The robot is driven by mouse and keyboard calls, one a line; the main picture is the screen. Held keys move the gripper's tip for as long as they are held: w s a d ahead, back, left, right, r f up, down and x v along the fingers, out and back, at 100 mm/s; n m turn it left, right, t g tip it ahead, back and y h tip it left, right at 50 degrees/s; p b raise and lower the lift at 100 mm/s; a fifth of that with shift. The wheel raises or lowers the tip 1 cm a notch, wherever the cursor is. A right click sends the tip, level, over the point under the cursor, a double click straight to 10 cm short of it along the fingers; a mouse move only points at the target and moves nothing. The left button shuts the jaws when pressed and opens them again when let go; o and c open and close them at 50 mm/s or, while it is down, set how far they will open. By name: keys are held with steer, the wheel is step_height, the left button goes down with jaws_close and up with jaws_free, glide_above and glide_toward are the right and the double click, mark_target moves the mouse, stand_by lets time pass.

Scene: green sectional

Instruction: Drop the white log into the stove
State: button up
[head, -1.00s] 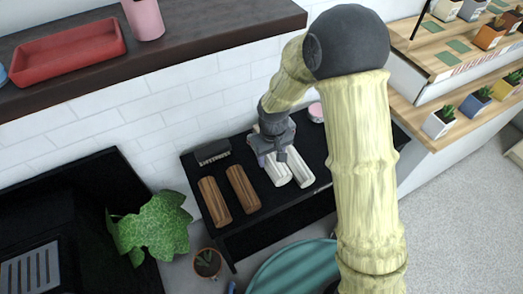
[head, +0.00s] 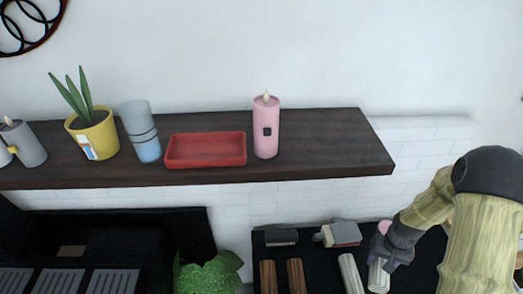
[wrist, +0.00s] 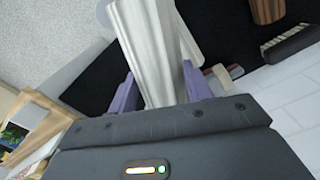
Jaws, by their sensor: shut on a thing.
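Two white logs show at the lower right of the head view. The right-hand white log (head: 377,280) is under my gripper (head: 384,262), which is shut on its end. The other white log (head: 349,273) lies just left on the black shelf. In the wrist view, the held log (wrist: 150,50) stands between the purple fingers of my gripper (wrist: 160,88). I cannot tell whether it is clear of the shelf. The black unit with grey slatted grates, seemingly the stove (head: 130,225), is at the lower left, cut by the frame edge.
Two brown logs (head: 295,275), a brush (head: 281,237) and a small grey box-like item (head: 340,233) share the black shelf (head: 322,265). A leafy plant (head: 208,274) stands between shelf and stove. A dark mantel (head: 330,150) above carries a red tray (head: 206,149) and a pink candle (head: 266,128).

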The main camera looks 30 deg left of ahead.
steer(key=d+r+m+p, duration=0.2)
steer(key=d+r+p, duration=0.2)
steer(key=d+p, duration=0.3)
steer(key=shift+d+r+m+p, duration=0.2)
steer(key=shift+d+m+p, duration=0.1)
steer(key=shift+d, duration=0.3)
